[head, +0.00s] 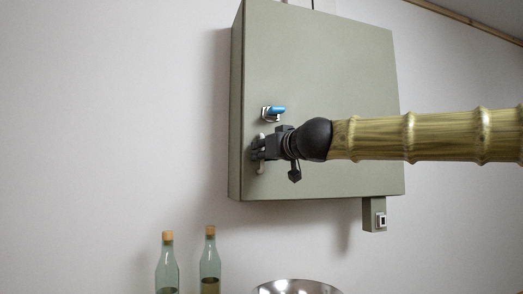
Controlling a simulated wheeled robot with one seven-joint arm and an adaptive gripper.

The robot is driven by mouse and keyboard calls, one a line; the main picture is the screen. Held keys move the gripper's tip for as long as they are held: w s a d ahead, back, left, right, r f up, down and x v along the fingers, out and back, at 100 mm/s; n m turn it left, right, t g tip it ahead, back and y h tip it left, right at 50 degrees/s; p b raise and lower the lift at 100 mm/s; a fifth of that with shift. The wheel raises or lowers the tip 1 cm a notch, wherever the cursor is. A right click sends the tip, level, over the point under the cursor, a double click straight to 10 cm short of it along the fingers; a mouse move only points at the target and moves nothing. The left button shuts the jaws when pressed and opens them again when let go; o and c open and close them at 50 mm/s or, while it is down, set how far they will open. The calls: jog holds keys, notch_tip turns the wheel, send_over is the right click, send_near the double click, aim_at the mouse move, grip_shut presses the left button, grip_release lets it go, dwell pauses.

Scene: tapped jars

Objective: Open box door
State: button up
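A grey-green box (335,60) hangs on the wall, and its door looks closed. A blue-handled latch or knob (274,110) sits on the left part of its front. Below it, a small pale handle (261,170) shows above and below my gripper's fingers. My gripper (258,149) is at this handle, its dark fingers overlapping the middle of it. The view is too small to tell whether the fingers are closed on the handle or only around it. My arm comes in from the right and hides part of the door.
Two corked green glass bottles (167,262) (210,262) stand below the box at the left. A shiny metal bowl (296,287) shows at the bottom edge. A small switch box (375,215) hangs under the box's right end. The wall left of the box is bare.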

jog(key=shift+w, duration=0.35)
jog(key=shift+s+d+r, duration=0.1)
jog(key=shift+s+d, duration=0.05)
jog(key=shift+s+a+r, duration=0.1)
jog(key=shift+s+a, duration=0.1)
jog(key=shift+s, duration=0.05)
jog(key=shift+w+a, duration=0.1)
jog(key=shift+w, duration=0.15)
jog(key=shift+c, duration=1.1)
grip_shut()
